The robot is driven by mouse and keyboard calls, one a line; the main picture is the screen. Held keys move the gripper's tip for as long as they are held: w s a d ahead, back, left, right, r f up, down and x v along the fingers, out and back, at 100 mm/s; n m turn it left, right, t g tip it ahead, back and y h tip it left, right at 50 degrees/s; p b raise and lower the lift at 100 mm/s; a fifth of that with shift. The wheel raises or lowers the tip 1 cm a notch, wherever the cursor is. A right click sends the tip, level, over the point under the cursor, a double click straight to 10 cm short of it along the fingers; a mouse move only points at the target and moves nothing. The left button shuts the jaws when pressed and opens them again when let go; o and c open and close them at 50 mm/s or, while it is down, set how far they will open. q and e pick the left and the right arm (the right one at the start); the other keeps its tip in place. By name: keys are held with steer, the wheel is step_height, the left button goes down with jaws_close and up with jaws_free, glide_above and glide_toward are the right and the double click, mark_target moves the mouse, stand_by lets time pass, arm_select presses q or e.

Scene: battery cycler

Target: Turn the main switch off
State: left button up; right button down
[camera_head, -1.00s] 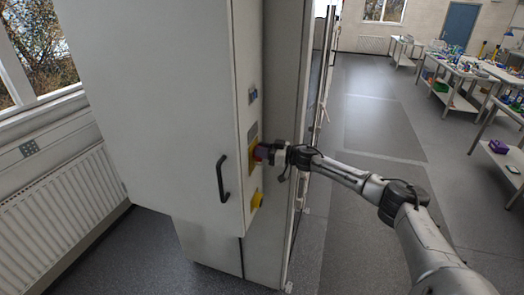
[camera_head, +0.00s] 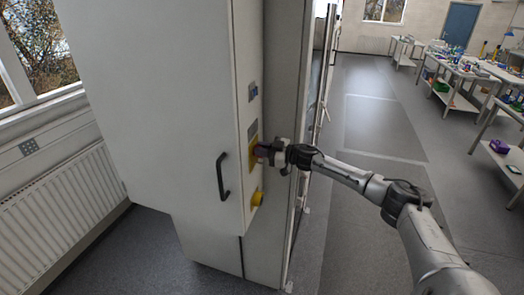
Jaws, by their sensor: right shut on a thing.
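The main switch (camera_head: 262,150) is a dark red knob on a yellow plate (camera_head: 253,152), on the narrow side of a tall white cabinet (camera_head: 160,100). My right gripper (camera_head: 268,152) is at the switch, shut on its knob, and covers much of it. The knob's exact angle is hard to tell. My left gripper is not in view.
A black handle (camera_head: 222,177) stands out from the cabinet's front. Free floor (camera_head: 370,125) lies to the right, with workbenches (camera_head: 470,75) beyond.

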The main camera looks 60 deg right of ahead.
steer(key=n, duration=0.1)
steer(key=n+b, duration=0.1)
steer(key=n, duration=0.1)
steer(key=shift+a+f+n+b, duration=0.25)
steer(key=shift+a+n+b, duration=0.05)
steer(key=shift+n+b, duration=0.1)
steer(key=n+b, duration=0.2)
steer(key=n, duration=0.1)
steer(key=f+n+b, duration=0.1)
steer(key=n+b, duration=0.1)
steer(key=n, duration=0.1)
steer(key=n+b, duration=0.1)
steer(key=n, duration=0.2)
steer(key=shift+s+a+f+b, duration=0.15)
steer(key=shift+a+b, duration=0.15)
steer(key=shift+b, duration=0.1)
steer(key=shift+n+b, duration=0.3)
steer(key=shift+n, duration=0.2)
steer(key=c, duration=1.1)
jaws_free()
steer(key=shift+c, duration=0.2)
